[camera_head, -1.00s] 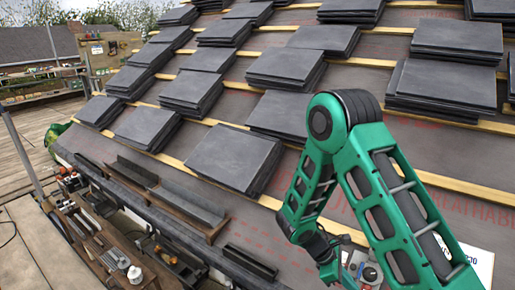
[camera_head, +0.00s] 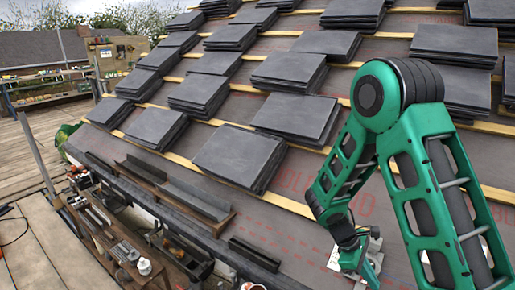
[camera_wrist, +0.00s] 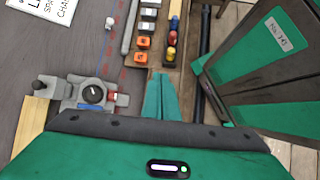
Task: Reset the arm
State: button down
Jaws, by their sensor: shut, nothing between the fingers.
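My green arm rises on the right of the head view and bends down at a large black joint. My gripper (camera_head: 364,268) hangs at its lower end, low over the roof. In the wrist view my gripper's green fingers (camera_wrist: 160,97) are together, with nothing between them. Below and around them lie the roof membrane and a wooden tray with several small items.
Stacks of dark slate tiles (camera_head: 238,157) lie on wooden battens across the roof. A workbench (camera_head: 120,245) with tools stands at lower left. A grey device with a round dial (camera_wrist: 93,95) lies left of the fingers. A white sign (camera_wrist: 45,8) shows at upper left.

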jog(key=s+d+r+m+y, duration=0.2)
jog(key=s+d+r+m, duration=0.25)
jog(key=r, duration=0.35)
jog(key=s+d+r+m+y, duration=0.25)
jog(key=s+r+m, duration=0.2)
jog(key=r, duration=0.35)
jog(key=s+r+m+t+y, duration=0.1)
jog(key=s+r+m, duration=0.2)
jog(key=s, duration=0.3)
jog(key=s+r+m+t+y, duration=0.1)
jog(key=s+r+m+t, duration=0.1)
jog(key=s+r+m, duration=0.2)
jog(key=s+m, duration=0.1)
jog(key=s, duration=0.2)
jog(key=shift+a, duration=0.1)
jog(key=shift+w+f, duration=0.2)
jog(key=shift+w, duration=0.35)
